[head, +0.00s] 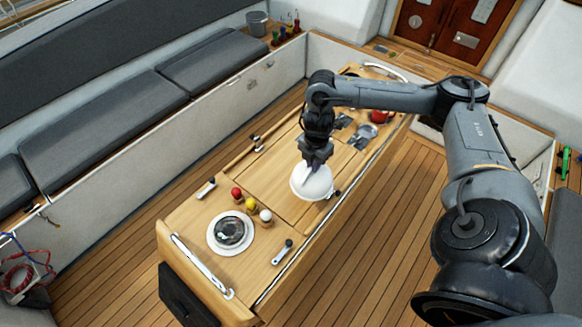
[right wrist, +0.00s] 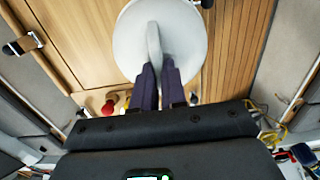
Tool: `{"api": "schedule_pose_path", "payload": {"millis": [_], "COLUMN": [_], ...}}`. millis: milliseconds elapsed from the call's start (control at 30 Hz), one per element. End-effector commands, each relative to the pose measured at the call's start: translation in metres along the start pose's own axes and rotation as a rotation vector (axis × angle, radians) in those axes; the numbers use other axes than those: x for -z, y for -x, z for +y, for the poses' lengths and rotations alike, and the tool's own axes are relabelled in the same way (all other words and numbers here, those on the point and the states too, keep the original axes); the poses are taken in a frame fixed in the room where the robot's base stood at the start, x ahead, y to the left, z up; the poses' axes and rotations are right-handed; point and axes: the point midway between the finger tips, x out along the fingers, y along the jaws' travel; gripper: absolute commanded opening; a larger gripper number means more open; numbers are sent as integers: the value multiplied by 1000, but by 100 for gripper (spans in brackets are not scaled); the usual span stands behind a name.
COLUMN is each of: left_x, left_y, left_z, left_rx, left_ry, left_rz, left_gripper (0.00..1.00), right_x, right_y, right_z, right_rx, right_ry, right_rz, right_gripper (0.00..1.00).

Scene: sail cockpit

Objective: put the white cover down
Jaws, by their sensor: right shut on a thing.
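The white cover (head: 312,183) is a round, domed lid over the middle of the wooden table. My right gripper (head: 316,163) is above it and shut on its raised grip. In the right wrist view the cover (right wrist: 185,35) fills the top middle, with its fin-like grip between the two dark fingers (right wrist: 158,72). The pictures do not clearly show whether the cover's rim touches the table. My left gripper is not in view.
On the wooden table (head: 185,215) a compass-like instrument with a white ring (head: 231,231) sits near the front. Red (head: 237,193), yellow (head: 251,204) and white (head: 265,215) balls or knobs stand beside it. A red round thing (head: 378,117) lies farther back. Grey benches (head: 105,95) line the left.

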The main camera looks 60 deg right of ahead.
Motion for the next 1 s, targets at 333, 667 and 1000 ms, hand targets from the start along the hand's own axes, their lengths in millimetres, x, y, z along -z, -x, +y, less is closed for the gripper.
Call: {"api": "schedule_pose_path", "payload": {"millis": [333,667,1000], "left_x": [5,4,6], "left_y": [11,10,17], "left_z": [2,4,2], "left_rx": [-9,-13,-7], "left_ry": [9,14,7], "left_rz": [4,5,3], "left_gripper": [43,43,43], "right_x": [9,11,11], "right_y": [-39,-55,-85], "right_z": [66,92,92], "right_rx": [-2,-1,2], "right_ry": [-2,0,-1], "right_rz": [4,2,1], "right_gripper": [0,0,0]}}
